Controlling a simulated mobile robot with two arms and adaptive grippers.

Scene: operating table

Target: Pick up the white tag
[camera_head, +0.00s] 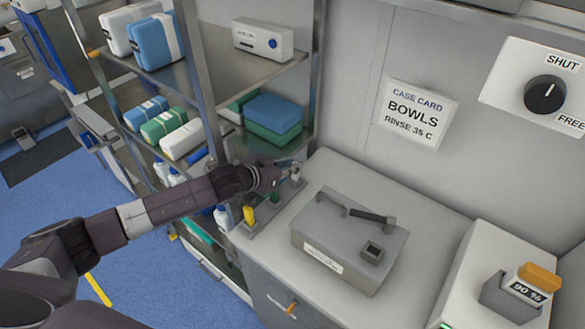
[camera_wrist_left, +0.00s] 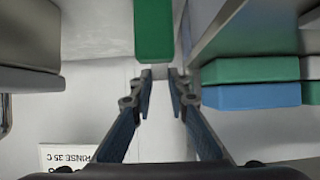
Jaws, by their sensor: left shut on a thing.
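My left gripper (camera_head: 289,172) reaches in from the left to the back end of a narrow grey rack (camera_head: 262,222) on the counter. It is shut on the white tag (camera_head: 296,173), a small pale piece at its fingertips. In the left wrist view the white tag (camera_wrist_left: 160,72) shows as a small pale block between the two fingertips (camera_wrist_left: 161,80). A green tag (camera_wrist_left: 153,30) stands close by it, and a yellow tag (camera_head: 249,215) stands nearer the front of the rack. Whether the white tag touches the rack is hidden. My right gripper is not in view.
A grey lidded box (camera_head: 345,245) with a handle stands right of the rack. Shelving with blue and green packs (camera_head: 273,113) is close behind and left of my gripper. A wall card (camera_head: 415,112) reads BOWLS. A white unit (camera_head: 490,265) stands at the right.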

